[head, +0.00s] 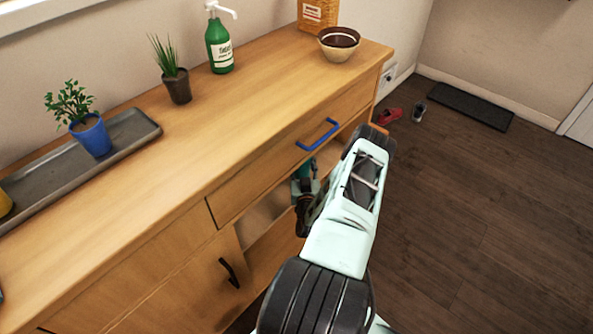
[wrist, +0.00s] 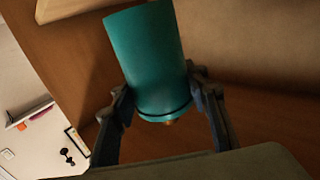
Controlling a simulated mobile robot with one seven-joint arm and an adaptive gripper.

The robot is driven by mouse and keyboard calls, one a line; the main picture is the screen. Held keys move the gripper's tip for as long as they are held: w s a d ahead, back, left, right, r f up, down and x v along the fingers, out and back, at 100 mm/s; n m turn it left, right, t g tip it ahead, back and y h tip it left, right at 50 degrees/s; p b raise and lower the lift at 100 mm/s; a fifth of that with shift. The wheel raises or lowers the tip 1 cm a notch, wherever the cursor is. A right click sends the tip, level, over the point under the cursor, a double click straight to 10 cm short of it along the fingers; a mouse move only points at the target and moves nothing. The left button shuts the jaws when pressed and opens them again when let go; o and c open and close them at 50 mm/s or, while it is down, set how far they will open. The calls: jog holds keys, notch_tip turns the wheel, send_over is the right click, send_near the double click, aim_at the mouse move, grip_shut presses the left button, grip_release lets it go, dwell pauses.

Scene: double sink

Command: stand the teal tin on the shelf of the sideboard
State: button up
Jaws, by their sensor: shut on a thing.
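The teal tin (wrist: 150,55) is a smooth cylinder held between the two fingers of my gripper (wrist: 163,108) in the wrist view. It looks tilted in that view, and its lower end sits between the fingers. In the head view a small part of the teal tin (head: 303,170) shows beside my gripper (head: 306,190), at the open shelf of the sideboard (head: 268,212), below the drawer. My arm hides much of the shelf. I cannot tell whether the tin touches the shelf board.
The sideboard top (head: 220,140) holds a grey tray (head: 40,180), a blue-potted plant (head: 92,136), a dark-potted plant (head: 178,88), a green bottle (head: 220,50) and a bowl (head: 338,43). The drawer's blue handle (head: 317,134) juts out above my gripper.

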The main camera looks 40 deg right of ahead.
aim_at(302, 173)
jog(key=shift+f+b, duration=0.5)
jog(key=shift+f, duration=1.3)
jog(key=shift+f, duration=0.1)
jog(key=shift+f, duration=0.15)
jog(key=o, duration=1.2)
jog(key=shift+r, duration=0.25)
jog(key=shift+f, duration=0.1)
